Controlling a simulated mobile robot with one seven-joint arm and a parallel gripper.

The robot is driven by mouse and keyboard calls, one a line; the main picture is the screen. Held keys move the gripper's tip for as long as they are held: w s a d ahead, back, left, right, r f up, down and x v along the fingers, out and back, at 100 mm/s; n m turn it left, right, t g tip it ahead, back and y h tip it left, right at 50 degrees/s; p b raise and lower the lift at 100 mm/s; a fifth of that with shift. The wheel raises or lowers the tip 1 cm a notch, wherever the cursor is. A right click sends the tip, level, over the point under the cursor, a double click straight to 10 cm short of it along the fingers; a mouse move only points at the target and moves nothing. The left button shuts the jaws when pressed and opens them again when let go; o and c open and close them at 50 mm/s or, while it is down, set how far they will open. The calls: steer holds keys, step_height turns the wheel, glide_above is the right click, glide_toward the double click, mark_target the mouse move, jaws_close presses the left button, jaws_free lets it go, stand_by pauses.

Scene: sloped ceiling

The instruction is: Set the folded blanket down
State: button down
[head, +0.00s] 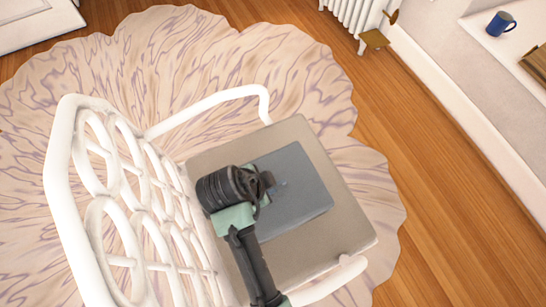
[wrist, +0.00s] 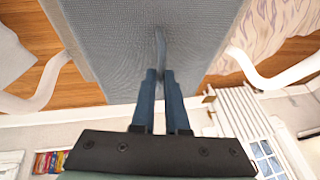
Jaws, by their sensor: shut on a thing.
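The folded blanket (head: 295,192) is a flat blue-grey rectangle over the beige seat cushion (head: 225,160) of a white chair (head: 75,150) in the head view. My gripper (head: 268,182) is above the blanket, towards its backrest side. In the wrist view, the blanket (wrist: 110,35) fills the upper middle, and my gripper (wrist: 160,75) is shut on a raised fold of it. My wrist hides part of the blanket in the head view. I cannot tell whether the blanket touches the cushion.
White armrests (head: 215,101) flank the seat, and the openwork backrest stands at left. A scalloped rug (head: 170,50) lies under the chair on a wood floor (head: 440,200). A radiator (head: 352,14) is at the back, with a blue mug (head: 497,24) on a ledge.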

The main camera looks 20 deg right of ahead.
step_height(320, 180, down, 9)
steer(key=shift+f+b, duration=0.1)
steer(key=shift+b, duration=1.05)
steer(key=shift+f, duration=0.2)
steer(key=c, duration=0.9)
jaws_free()
